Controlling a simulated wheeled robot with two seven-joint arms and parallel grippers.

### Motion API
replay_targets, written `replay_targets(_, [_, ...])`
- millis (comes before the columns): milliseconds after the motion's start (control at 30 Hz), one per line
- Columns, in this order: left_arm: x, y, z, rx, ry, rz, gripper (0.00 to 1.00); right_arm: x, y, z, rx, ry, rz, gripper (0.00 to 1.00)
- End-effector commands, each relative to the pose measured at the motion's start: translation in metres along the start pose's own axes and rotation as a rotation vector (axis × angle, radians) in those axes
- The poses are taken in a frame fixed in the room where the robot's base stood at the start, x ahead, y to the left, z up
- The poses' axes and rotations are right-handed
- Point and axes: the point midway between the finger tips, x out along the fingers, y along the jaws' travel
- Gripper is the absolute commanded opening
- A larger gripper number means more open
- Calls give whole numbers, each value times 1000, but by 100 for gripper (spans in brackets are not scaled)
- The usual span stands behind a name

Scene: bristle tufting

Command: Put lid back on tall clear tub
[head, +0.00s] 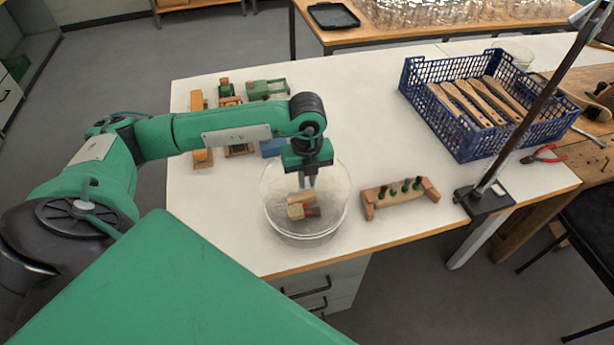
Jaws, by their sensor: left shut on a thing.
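A round clear tub (284,228) stands near the table's front edge, with pale wooden pieces (300,210) and a bit of red showing through it. My left gripper (306,184) points down over the tub's middle. It is shut on what appears to be the clear lid (335,188), whose edge is hard to tell from the tub's rim. I cannot tell whether the lid touches the rim. My right gripper is not in view.
A wooden block with dark pegs (400,194) stands right of the tub. A blue crate (480,140) of wooden brush handles, a stand base (484,203) and red pliers (543,154) lie farther right. Small wooden and green items (266,89) stand behind my left arm. The table's back middle is clear.

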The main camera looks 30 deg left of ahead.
Motion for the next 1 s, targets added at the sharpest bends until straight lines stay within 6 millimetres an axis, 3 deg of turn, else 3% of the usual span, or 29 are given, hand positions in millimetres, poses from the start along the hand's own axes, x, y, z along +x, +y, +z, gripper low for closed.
replay_targets(600, [56, 0, -1, 3, 1, 0, 0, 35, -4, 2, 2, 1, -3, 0])
replay_targets(1000, [61, 0, 0, 4, 0, 0, 0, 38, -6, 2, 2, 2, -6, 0])
